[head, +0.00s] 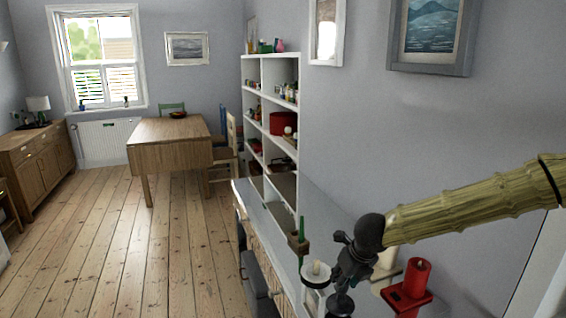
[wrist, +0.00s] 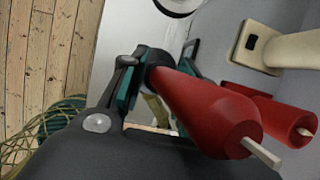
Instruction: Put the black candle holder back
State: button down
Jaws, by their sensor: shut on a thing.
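My gripper (head: 355,258) is above the right end of the white-topped low unit (head: 262,212), fingers pointing down. In the wrist view its teal pads (wrist: 128,88) are closed around the dark cup of the black candle holder (wrist: 152,58). A red candle (wrist: 205,105) stands in that cup and points toward the wrist camera. A dark round base (head: 340,305), apparently the holder's, shows below the fingers in the head view. My gripper hides most of the holder there. I cannot tell whether the base touches a surface.
A red candle on a red holder (head: 412,281) stands close on the right. A cream candle (wrist: 290,48) is beside it. A white candle holder (head: 316,278) and a green candle (head: 301,228) are close on the left. A tall white shelf (head: 271,65) stands behind. Floor at left is clear.

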jog(key=shift+f, duration=0.65)
